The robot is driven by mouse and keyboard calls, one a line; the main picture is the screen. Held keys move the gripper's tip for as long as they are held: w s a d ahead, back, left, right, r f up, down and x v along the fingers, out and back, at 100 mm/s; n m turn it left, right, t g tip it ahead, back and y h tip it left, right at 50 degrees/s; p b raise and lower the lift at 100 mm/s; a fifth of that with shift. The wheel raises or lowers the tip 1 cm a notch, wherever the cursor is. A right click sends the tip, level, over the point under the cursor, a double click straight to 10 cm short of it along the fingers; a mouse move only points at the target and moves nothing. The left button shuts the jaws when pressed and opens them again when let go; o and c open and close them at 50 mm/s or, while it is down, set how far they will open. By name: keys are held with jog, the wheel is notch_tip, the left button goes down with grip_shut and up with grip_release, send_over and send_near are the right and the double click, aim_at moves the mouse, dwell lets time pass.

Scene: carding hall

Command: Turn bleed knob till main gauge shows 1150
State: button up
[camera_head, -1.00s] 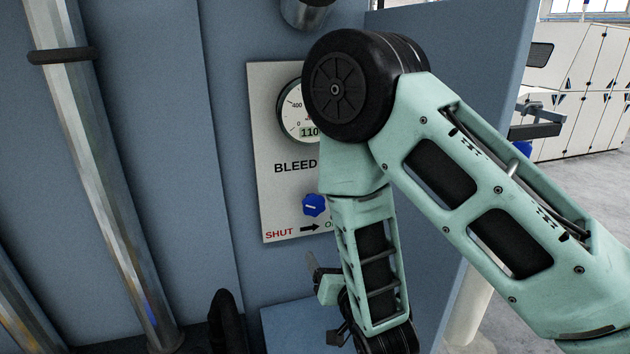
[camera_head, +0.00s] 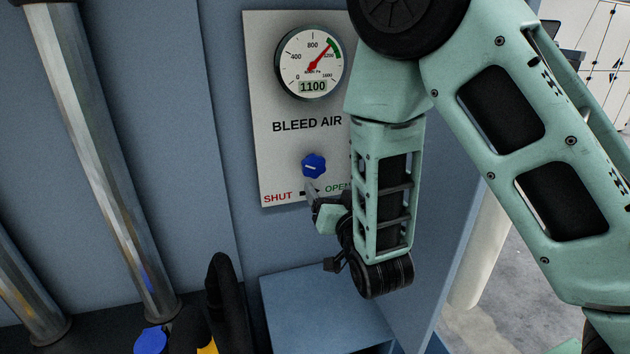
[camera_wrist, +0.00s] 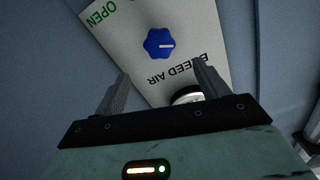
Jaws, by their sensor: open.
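The blue bleed knob (camera_head: 314,166) sits on a pale panel (camera_head: 262,100) marked BLEED AIR, with SHUT at lower left and OPEN at lower right. Its white mark points roughly left in the head view. The round main gauge (camera_head: 297,47) above it has a red needle near a green band, and its digital window reads 1100. My gripper (camera_head: 312,190) is just below the knob, partly hidden by its own wrist. In the wrist view my gripper (camera_wrist: 161,66) is open and empty, and the knob (camera_wrist: 159,43) shows beyond the gap between the fingers, apparently untouched.
A metal pipe (camera_head: 95,150) runs down the blue wall at left. A blue box-like ledge (camera_head: 320,305) lies below the panel. A dark upright shape (camera_head: 222,300) and a blue cap (camera_head: 150,340) stand at the lower left. Open floor shows at right.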

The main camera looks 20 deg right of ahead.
aim_at(316, 168)
jog(key=shift+w+d+f+b, duration=0.15)
jog(key=shift+w+b, duration=0.2)
jog(key=shift+b, duration=1.85)
jog(key=w+p, duration=0.1)
jog(key=w, duration=0.2)
jog(key=w+p, duration=0.2)
jog(key=w, duration=0.1)
jog(key=w+p, duration=0.2)
jog(key=w, duration=0.2)
jog(key=shift+w+r, duration=0.1)
jog(key=shift+r, duration=0.25)
jog(key=shift+w+f+p, duration=0.1)
jog(key=shift+w+p, duration=0.35)
jog(key=shift+w, duration=0.25)
jog(key=c, duration=0.9)
jog(key=shift+f, duration=0.1)
jog(key=shift+c, duration=0.2)
